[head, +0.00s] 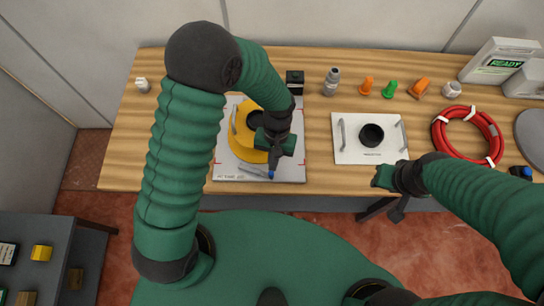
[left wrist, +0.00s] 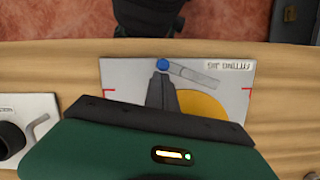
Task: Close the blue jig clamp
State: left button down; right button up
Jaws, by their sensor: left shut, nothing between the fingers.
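The fitting jig is a light plate (head: 295,172) on the bench, with a round yellow part (head: 245,143) on it. At its front edge is the clamp, a grey lever (head: 252,170) with a blue knob (head: 271,175). In the left wrist view the lever (left wrist: 195,76) runs slantwise from the blue knob (left wrist: 162,64), beside the yellow part. My left gripper (head: 273,165) is shut and empty, pointing down with its tips right by the blue knob; I cannot tell whether they touch. My right gripper (head: 383,180) is over the bench's front edge, away from the jig; its fingers are unclear.
A white plate (head: 349,152) with a black ring and handles lies right of the jig. Behind stand a grey fitting (head: 331,82), orange and green parts (head: 390,88) and a black block (head: 295,80). A red hose coil (head: 439,134) lies at right. The bench's left end is mostly clear.

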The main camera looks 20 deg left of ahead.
aim_at(272, 174)
pick_arm(q)
jog(key=m, duration=0.1)
jog(key=s+m+p, duration=0.1)
jog(key=m+y, duration=0.1)
jog(key=shift+s+d+r+m, duration=0.1)
jog(key=shift+s+d+m, duration=0.2)
jog(key=shift+m, duration=0.1)
jog(key=m, duration=0.1)
jog(key=s+m+p, duration=0.1)
jog(key=m, duration=0.1)
jog(key=shift+s+m+y, duration=0.2)
jog(key=shift+m+y, duration=0.1)
jog(key=shift+y, duration=0.1)
jog(key=m, duration=0.1)
jog(key=s+m+p, duration=0.1)
jog(key=shift+m+t, duration=0.4)
jog(key=shift+s+a+m+t+y, duration=0.2)
jog(key=shift+s+m+y, duration=0.1)
jog(key=shift+m, duration=0.55)
jog(key=shift+s+a+m+t+y, duration=0.2)
jog(key=shift+s+m, duration=0.1)
jog(key=shift+m, duration=0.55)
jog(key=p+v, duration=0.9)
jog(key=shift+d+r, duration=0.25)
jog(key=shift+r, duration=0.1)
